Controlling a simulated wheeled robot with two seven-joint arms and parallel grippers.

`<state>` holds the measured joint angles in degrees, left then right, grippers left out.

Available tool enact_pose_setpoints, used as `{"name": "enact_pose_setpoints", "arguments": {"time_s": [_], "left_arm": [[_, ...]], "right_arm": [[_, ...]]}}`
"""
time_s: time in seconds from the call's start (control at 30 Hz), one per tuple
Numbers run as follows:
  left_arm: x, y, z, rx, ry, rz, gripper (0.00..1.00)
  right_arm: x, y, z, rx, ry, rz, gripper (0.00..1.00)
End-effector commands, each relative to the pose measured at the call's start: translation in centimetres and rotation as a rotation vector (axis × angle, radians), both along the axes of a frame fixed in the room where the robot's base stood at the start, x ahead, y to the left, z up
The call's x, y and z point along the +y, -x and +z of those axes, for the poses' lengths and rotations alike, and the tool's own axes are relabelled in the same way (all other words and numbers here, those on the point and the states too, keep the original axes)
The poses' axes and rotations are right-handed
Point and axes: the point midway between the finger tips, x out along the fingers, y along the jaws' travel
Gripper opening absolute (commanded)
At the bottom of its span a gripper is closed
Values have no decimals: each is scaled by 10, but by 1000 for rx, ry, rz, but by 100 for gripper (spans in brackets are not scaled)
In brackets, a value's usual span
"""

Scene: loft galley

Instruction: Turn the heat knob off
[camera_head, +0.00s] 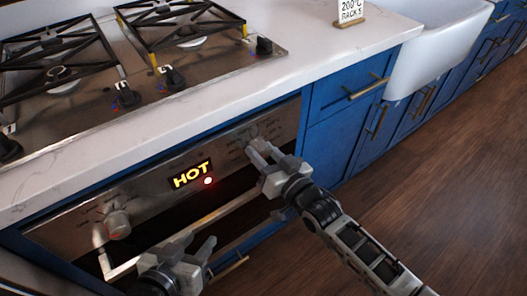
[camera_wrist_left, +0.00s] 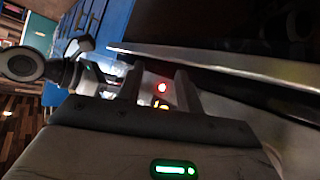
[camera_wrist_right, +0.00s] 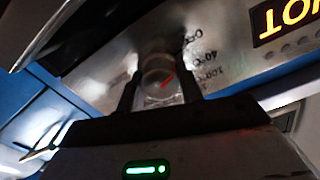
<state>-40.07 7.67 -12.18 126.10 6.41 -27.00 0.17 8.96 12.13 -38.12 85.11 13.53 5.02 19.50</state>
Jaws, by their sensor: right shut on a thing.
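The oven's control panel has a knob with a temperature scale at its right end, the heat knob (camera_head: 255,142). In the right wrist view this knob (camera_wrist_right: 160,76) sits between the fingers, and its red pointer line slants up to the right. Degree numbers are printed to its right. My right gripper (camera_head: 262,152) is shut on this knob and partly covers it in the head view. A yellow HOT display (camera_head: 192,174) and a red lamp (camera_head: 208,181) are lit. My left gripper (camera_head: 193,247) is open and empty in front of the oven door.
A second knob (camera_head: 118,224) is at the panel's left end. The oven handle (camera_head: 180,235) runs below the panel, close to my left gripper. The gas hob (camera_head: 205,70) and a sign (camera_head: 350,12) are on the worktop. The wooden floor (camera_head: 440,180) is clear at right.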

Motion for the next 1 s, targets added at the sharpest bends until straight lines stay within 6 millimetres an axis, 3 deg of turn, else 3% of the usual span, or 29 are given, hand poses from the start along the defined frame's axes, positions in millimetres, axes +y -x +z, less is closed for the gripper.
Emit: {"name": "enact_pose_setpoints", "arguments": {"time_s": [0.23,0.27,0.3,0.33,0.73,1.0], "left_arm": [[0,0,0,-1,0,1,36],[0,0,0,-1,0,1,36],[0,0,0,-1,0,1,36],[0,0,0,-1,0,1,36],[0,-1,2,-2,0,0,36],[0,0,6,2,1,1,36]], "right_arm": [[-1,0,-1,-2,6,0,14],[-1,0,-1,-2,6,0,45],[-1,0,-1,-1,5,0,56],[-1,0,-1,-2,5,-1,58],[-6,8,-1,1,3,0,58],[-40,55,-1,3,5,0,58]]}}
